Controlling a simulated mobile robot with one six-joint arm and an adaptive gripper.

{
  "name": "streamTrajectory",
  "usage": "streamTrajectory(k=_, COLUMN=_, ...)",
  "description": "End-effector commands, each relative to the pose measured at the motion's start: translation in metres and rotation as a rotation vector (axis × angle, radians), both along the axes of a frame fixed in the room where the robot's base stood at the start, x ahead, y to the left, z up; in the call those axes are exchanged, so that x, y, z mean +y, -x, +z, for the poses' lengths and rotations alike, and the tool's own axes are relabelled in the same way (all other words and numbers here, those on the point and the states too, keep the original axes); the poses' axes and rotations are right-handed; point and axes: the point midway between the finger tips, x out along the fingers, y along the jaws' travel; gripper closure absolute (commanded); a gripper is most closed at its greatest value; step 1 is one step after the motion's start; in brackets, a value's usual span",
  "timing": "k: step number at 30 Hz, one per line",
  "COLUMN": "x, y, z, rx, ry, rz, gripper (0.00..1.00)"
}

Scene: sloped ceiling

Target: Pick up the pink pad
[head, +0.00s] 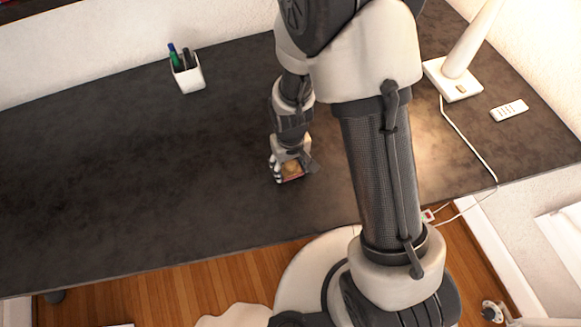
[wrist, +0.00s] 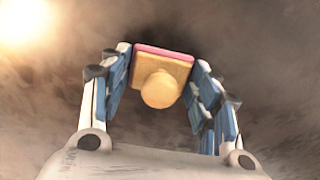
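The pink pad (wrist: 165,52) is a small square block with a pink layer, a tan layer and a round tan knob facing the wrist camera. In the head view the pad (head: 292,172) shows small at the end of my arm, over the dark desk (head: 110,170). My gripper (wrist: 161,75) has its blue-and-white fingers on both sides of the pad, and they appear to touch its left and right edges. In the head view my gripper (head: 290,170) partly covers the pad. I cannot tell whether the pad rests on the desk or is just above it.
A white pen cup (head: 188,76) with pens stands at the back of the desk. A white lamp (head: 455,80) and a remote (head: 509,111) are at the right, with a white cable (head: 468,140) running to the desk's edge. The left half of the desk is clear.

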Motion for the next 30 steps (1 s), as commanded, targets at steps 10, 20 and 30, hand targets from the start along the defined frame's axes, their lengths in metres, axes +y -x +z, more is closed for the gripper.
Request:
streamTrajectory(k=10, x=0.000, y=0.000, z=0.000, rx=0.000, ry=0.000, rz=0.000, gripper=0.70)
streamTrajectory(k=20, x=0.000, y=0.000, z=0.004, rx=-0.001, ry=0.000, rz=0.000, gripper=0.75)
streamTrajectory(k=30, x=0.000, y=-0.001, z=0.057, rx=-0.004, ry=-0.001, rz=0.000, gripper=0.75)
